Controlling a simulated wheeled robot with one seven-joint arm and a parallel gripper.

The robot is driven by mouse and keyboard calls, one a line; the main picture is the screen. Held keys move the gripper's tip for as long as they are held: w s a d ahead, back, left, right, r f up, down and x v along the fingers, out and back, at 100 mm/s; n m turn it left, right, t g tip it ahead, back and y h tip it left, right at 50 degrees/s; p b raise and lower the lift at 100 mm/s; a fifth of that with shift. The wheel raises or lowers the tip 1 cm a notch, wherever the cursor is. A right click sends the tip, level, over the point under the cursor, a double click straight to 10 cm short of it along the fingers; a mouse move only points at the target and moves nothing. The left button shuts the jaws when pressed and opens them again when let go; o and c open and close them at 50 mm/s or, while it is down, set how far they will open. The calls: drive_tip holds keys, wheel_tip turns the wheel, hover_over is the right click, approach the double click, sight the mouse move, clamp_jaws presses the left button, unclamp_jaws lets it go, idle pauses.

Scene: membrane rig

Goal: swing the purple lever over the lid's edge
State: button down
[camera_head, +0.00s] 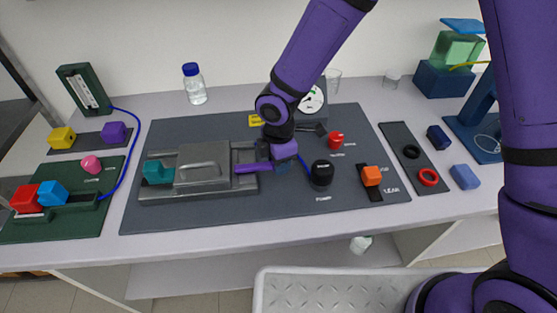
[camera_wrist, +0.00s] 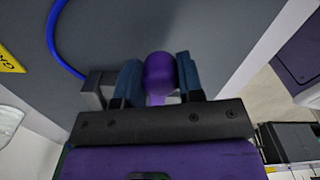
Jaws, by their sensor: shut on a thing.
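The purple lever (camera_head: 252,168) lies nearly level over the right part of the grey rig (camera_head: 215,192). Its left end is close to the right edge of the grey lid (camera_head: 203,165), which has a handle on top; I cannot tell whether it overlaps that edge. My gripper (camera_head: 284,165) is at the lever's right end, pointing down. In the wrist view, the lever's round purple knob (camera_wrist: 160,72) sits between my two blue fingers (camera_wrist: 160,82), and they are shut on it.
An orange block (camera_head: 371,176) is further right. A gauge (camera_head: 312,99) stands behind my forearm. The mat (camera_head: 240,215) in front of the rig is clear.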

drive_tip(key=c, duration=0.8)
unclamp_jaws()
drive_tip(key=shift+o, duration=0.2)
drive_tip(key=shift+r, duration=0.15)
wheel_tip(320, 180, up, 10)
drive_tip(key=shift+r, duration=0.3)
